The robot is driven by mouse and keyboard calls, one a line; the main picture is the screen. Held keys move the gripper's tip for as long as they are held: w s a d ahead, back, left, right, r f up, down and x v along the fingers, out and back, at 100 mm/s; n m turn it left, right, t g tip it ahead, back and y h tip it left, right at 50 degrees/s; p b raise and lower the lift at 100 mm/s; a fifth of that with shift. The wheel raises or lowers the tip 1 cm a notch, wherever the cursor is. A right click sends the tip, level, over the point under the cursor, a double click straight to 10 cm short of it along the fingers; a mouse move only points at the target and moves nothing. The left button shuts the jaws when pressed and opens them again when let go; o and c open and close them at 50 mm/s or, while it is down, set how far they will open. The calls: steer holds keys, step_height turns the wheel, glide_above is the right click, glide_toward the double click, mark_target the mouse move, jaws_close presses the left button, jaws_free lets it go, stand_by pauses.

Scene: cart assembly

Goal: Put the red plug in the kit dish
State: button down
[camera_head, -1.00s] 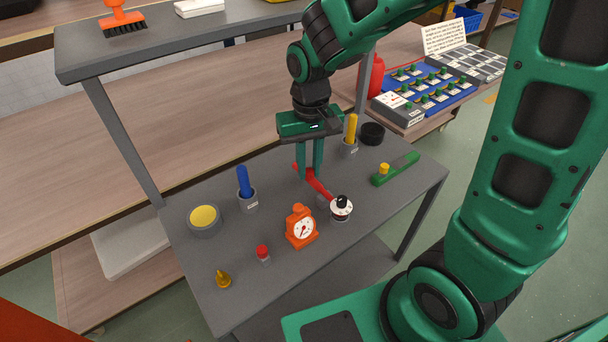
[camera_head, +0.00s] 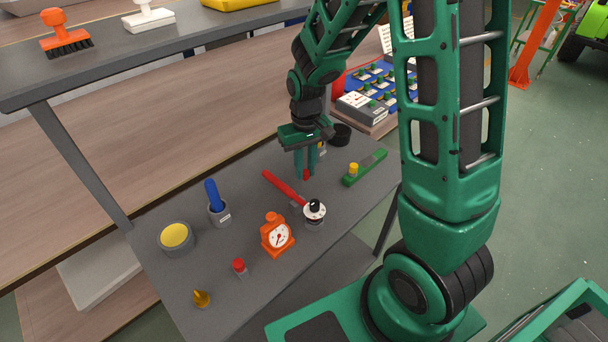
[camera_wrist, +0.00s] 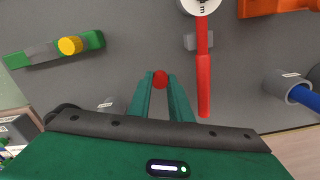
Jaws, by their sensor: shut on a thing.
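My gripper (camera_head: 305,174) is shut on a small red plug (camera_head: 307,175), whose red end shows between the fingertips. In the wrist view the plug (camera_wrist: 160,78) appears as a round red end between the two green fingers (camera_wrist: 161,84); the rest of it is hidden. The gripper is above the grey cart top, between the red-handled tool (camera_head: 284,187) and the green block with a yellow peg (camera_head: 364,168). A round grey dish with a yellow inside (camera_head: 177,238) sits at the left. A black round dish (camera_head: 341,134) stands behind my gripper. I cannot tell which is the kit dish.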

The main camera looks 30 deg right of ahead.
mark_target(305, 172)
steer(key=shift+f, duration=1.4)
steer(key=shift+f, duration=0.1)
steer(key=c, duration=1.6)
jaws_free()
steer(key=shift+r, duration=3.95)
steer(key=s+d+r+m, duration=0.2)
steer(key=s+d+r, duration=0.1)
steer(key=s, duration=0.5)
steer(key=s+d+r+m, duration=0.2)
steer(key=s+d+r, duration=0.2)
steer(key=s, duration=0.4)
steer(key=s+d+r+m, duration=0.2)
steer(key=s+d, duration=0.3)
steer(key=s, duration=0.3)
steer(key=shift+s+d+r, duration=0.15)
steer(key=shift+r, duration=0.25)
steer(key=shift+s+d+r, duration=0.1)
steer(key=shift+d+r, duration=0.05)
steer(key=shift+r, duration=0.25)
steer(key=shift+o, duration=0.6)
steer(key=shift+s, duration=0.4)
